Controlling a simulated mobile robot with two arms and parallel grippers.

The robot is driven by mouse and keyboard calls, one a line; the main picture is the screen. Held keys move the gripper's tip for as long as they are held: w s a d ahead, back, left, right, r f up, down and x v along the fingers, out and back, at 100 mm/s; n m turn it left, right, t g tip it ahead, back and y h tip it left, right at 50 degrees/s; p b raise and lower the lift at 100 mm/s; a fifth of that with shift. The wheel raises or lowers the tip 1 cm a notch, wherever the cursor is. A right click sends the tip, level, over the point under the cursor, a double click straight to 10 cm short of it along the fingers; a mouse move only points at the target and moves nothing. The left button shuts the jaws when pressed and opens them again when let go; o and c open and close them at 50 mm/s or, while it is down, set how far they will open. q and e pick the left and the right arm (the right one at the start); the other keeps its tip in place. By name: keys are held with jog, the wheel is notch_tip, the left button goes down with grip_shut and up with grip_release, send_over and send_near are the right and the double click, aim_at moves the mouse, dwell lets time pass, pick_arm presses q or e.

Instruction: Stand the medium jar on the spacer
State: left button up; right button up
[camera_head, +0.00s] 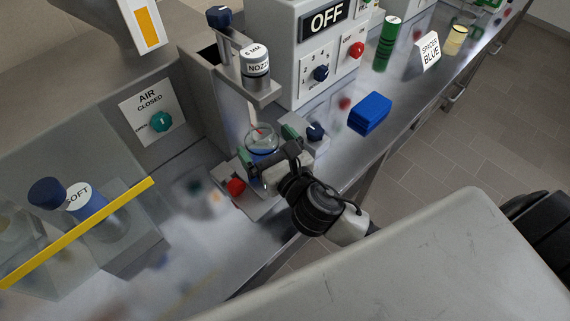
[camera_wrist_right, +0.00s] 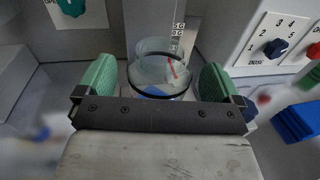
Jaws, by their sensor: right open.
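A clear glass jar (camera_head: 262,136), which I take to be the medium jar, stands upright under the nozzle. It has a dark ring and a small red mark in the right wrist view (camera_wrist_right: 160,72). Blue shows at its bottom; I cannot tell whether this is a spacer under it or something inside. My right gripper (camera_head: 268,150) is open, with its green finger pads on either side of the jar, apart from it in the right wrist view (camera_wrist_right: 158,88). My left gripper is not in view.
The nozzle holder (camera_head: 255,90) overhangs the jar. A red knob (camera_head: 236,186) and a dark blue knob (camera_head: 315,131) flank it. The control box (camera_head: 320,60) stands behind. Green (camera_head: 387,45) and yellow (camera_head: 455,40) cylinders stand farther right. Bench around the blue stack is clear.

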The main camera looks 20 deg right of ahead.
jog(key=s+d+b, duration=0.1)
jog(key=s+b, duration=0.1)
jog(key=s, duration=0.7)
jog(key=shift+s+d, duration=0.3)
jog(key=shift+s, duration=0.05)
dwell(1.4)
